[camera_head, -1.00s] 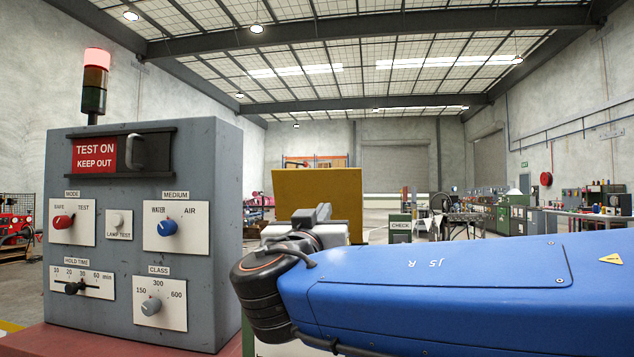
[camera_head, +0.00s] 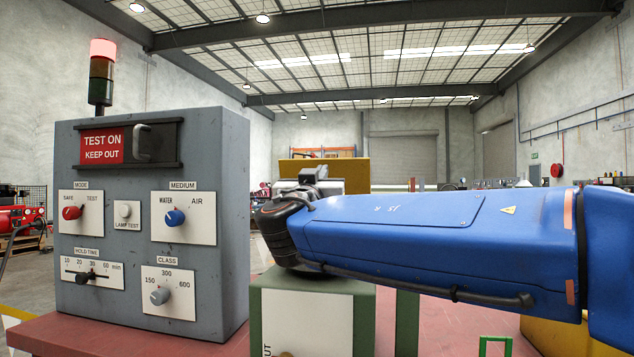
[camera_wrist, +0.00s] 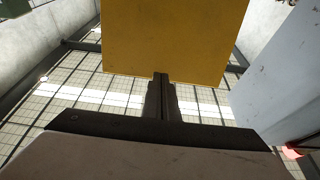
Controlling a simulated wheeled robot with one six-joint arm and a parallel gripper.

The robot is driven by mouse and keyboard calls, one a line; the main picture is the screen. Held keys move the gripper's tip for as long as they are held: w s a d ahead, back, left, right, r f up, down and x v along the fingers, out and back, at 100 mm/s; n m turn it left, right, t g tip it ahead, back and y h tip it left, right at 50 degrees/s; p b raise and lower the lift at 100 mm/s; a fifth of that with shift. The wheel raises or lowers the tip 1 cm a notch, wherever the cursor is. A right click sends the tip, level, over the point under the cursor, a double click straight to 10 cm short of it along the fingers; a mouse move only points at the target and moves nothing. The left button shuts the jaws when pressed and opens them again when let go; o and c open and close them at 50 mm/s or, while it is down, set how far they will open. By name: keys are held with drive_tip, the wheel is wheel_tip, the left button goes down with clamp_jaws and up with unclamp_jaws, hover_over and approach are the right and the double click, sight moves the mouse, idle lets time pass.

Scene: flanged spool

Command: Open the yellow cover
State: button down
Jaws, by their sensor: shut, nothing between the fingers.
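The yellow cover (camera_head: 354,174) shows in the head view as an upright yellow panel behind my gripper, its lower part hidden by my arm. It also fills the top middle of the wrist view (camera_wrist: 175,35) as a flat yellow face. My gripper (camera_wrist: 161,76) is shut and empty, its fingertips at the panel's near edge in the wrist view. I cannot tell whether they touch it. In the head view my gripper (camera_head: 314,174) is small and partly hidden by my wrist.
A grey control box (camera_head: 150,235) with knobs and a lit beacon stands on a red surface (camera_head: 455,312) at left. A green box with a white front (camera_head: 308,318) stands below my wrist. A yellow object (camera_head: 562,335) and a green frame (camera_head: 496,340) are at lower right.

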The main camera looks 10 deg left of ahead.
sight(327, 161)
drive_tip(key=shift+x, duration=1.3)
drive_tip(key=shift+g, duration=0.7)
drive_tip(key=x, duration=0.3)
drive_tip(key=r+x, duration=0.1)
drive_tip(key=x, duration=0.2)
drive_tip(key=shift+w, duration=0.2)
drive_tip(key=shift+s, duration=0.1)
